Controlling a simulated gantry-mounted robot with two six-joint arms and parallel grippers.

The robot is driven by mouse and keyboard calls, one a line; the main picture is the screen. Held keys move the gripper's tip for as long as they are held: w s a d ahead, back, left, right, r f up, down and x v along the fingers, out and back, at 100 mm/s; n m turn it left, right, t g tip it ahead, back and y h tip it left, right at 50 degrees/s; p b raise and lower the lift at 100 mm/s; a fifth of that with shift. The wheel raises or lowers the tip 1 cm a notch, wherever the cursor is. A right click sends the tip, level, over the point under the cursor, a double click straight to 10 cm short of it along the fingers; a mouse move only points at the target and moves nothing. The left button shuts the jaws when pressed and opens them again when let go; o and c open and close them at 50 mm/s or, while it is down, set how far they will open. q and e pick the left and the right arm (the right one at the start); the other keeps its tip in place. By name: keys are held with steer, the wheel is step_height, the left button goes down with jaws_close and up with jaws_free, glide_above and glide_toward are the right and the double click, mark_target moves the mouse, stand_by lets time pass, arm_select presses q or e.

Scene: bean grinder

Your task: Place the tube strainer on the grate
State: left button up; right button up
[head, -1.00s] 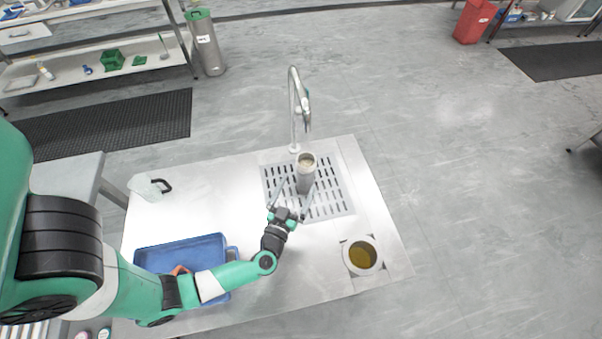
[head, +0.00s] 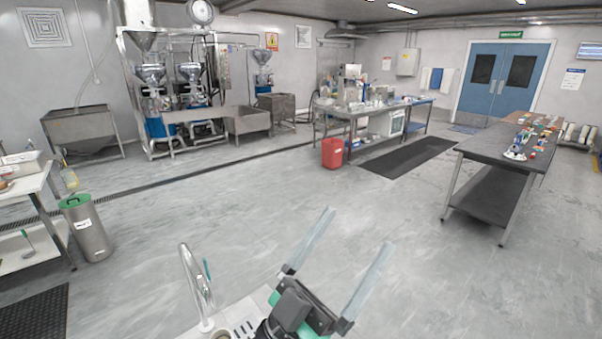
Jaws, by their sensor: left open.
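My left gripper (head: 359,228) is raised close to the camera at the bottom centre, its two long pale fingers spread wide and empty. The grate (head: 244,326) shows only as a small slotted patch at the bottom edge, left of the gripper. A pale round rim at the bottom edge looks like the top of the tube strainer (head: 222,335). The rest of the strainer is cut off, so its contact with the grate cannot be seen. My right gripper is out of view.
A curved faucet (head: 196,285) rises from the steel counter left of the gripper. A green-lidded bin (head: 86,228) stands at the left. A dark table (head: 500,150) stands at the right, and a red bin (head: 332,153) farther back. The floor between is open.

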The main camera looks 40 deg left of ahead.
arm_select(q)
steer(key=s+r+y, duration=0.1)
steer(key=s+r, duration=0.3)
steer(key=r, duration=0.4)
steer(key=s+r+n+t+y, duration=0.1)
steer(key=s+r, duration=0.3)
steer(key=r, duration=0.4)
steer(key=shift+s+a+r+n, duration=0.15)
steer(key=shift+a+r+n, duration=0.1)
steer(key=shift+n, duration=0.05)
